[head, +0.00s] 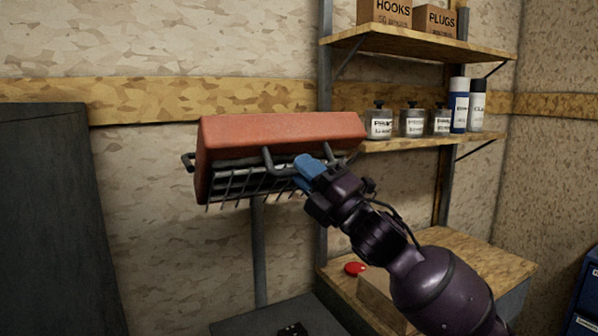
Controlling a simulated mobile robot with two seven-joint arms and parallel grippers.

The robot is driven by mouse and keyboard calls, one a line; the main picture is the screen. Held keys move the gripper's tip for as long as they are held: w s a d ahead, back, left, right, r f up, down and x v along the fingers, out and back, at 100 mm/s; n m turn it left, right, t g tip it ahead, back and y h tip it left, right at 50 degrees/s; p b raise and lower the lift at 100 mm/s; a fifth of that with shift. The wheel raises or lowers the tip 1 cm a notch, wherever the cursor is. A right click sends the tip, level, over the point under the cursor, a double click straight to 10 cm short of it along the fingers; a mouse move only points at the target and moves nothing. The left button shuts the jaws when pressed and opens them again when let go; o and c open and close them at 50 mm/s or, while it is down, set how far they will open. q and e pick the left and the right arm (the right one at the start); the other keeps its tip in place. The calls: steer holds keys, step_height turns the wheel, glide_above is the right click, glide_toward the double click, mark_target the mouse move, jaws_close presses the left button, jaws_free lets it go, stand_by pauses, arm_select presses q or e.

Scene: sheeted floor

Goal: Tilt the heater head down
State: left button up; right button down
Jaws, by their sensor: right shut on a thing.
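The heater head (280,131) is an orange-red box with a dark wire grille (232,181) on its lower front. It sits on a grey upright post (259,250). A dark bar handle (272,170) runs along the front of the head. My right gripper (303,170), with blue fingers, comes in from the lower right and is shut on the handle, near the right half of the head. The fingers hide part of the handle and grille. My left gripper is not in the head view.
Wooden shelves (425,46) on the right hold boxes, jars and canisters (458,105). Below is a wooden bench (470,252) with a red round thing (355,269). A dark cabinet (45,220) stands at left. Open space lies between cabinet and heater.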

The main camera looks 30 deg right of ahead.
steer(key=shift+f+b, duration=0.3)
steer(key=shift+f, duration=0.75)
steer(key=c, duration=1.1)
jaws_free()
steer(key=shift+w, duration=0.1)
steer(key=shift+c, duration=0.2)
steer(key=v, duration=1.1)
steer(key=shift+w, duration=0.1)
